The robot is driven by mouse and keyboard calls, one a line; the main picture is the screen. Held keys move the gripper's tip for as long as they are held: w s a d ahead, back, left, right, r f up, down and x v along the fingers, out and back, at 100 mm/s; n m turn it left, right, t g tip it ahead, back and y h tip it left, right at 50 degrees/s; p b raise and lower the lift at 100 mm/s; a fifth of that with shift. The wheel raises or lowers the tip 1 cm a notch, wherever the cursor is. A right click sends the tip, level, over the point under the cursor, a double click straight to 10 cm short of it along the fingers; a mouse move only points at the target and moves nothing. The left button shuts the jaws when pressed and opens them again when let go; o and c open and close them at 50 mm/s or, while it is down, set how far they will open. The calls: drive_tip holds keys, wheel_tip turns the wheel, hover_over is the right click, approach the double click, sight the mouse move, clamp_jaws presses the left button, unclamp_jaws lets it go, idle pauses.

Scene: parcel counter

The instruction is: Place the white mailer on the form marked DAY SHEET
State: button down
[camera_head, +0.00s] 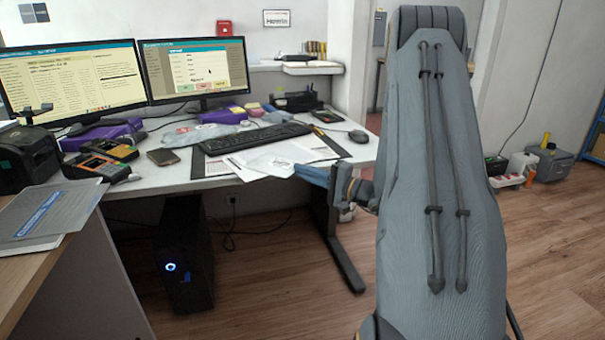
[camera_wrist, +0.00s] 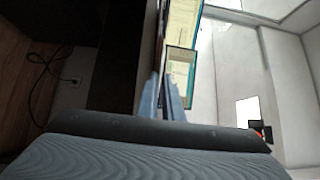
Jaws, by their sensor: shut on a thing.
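A white mailer (camera_head: 266,163) shows in the head view at the front right of the desk, just left of my gripper's tips, over white paper. My gripper (camera_head: 301,172) reaches in from the right at the desk's front edge and is shut on the mailer's near end. In the wrist view the two blue-grey fingers (camera_wrist: 162,97) lie close together; the mailer cannot be made out there. Printed white sheets (camera_head: 312,147) lie under and beside the mailer. Their headings are too small to read, so I cannot tell which is DAY SHEET.
A black keyboard (camera_head: 256,137) lies behind the papers, with a mouse (camera_head: 358,136) to its right. A pale grey packet (camera_head: 193,136) lies left of the keyboard. Two monitors (camera_head: 197,68) stand behind. A scanner device (camera_head: 97,167) and a dark wallet-like item (camera_head: 163,157) sit left.

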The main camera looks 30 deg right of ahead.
drive_tip(key=c, duration=1.9)
unclamp_jaws()
drive_tip(key=r+v, duration=0.1)
drive_tip(key=v, duration=1.1)
drive_tip(key=s+a+r+n+g+y, duration=0.15)
drive_tip(key=a+g, duration=0.35)
drive_tip(key=a, duration=0.5)
drive_tip(key=s+a+r+n+g+y, duration=0.1)
drive_tip(key=s+a+n+g, duration=0.2)
drive_tip(key=a, duration=0.7)
drive_tip(key=s+a+r+n+g+y, duration=0.1)
drive_tip(key=a+n+g+y, duration=0.15)
drive_tip(key=a+g, duration=0.55)
drive_tip(key=s+a+n+h, duration=0.3)
drive_tip(key=s+a+h, duration=0.1)
drive_tip(key=s, duration=0.2)
drive_tip(key=s+a+n+h, duration=0.3)
drive_tip(key=s+h, duration=0.1)
drive_tip(key=s, duration=0.2)
drive_tip(key=s+a+r+n+h, duration=0.1)
drive_tip(key=s+a+n+h, duration=0.1)
drive_tip(key=s+a+h, duration=0.2)
drive_tip(key=shift+s+a+n+g+h+p, duration=0.15)
drive_tip(key=shift+s+n+g+h, duration=0.1)
drive_tip(key=shift+s, duration=0.35)
drive_tip(key=shift+s+a+n+g+h+p, duration=0.15)
drive_tip(key=shift+s+a+h, duration=0.1)
drive_tip(key=shift+s, duration=0.3)
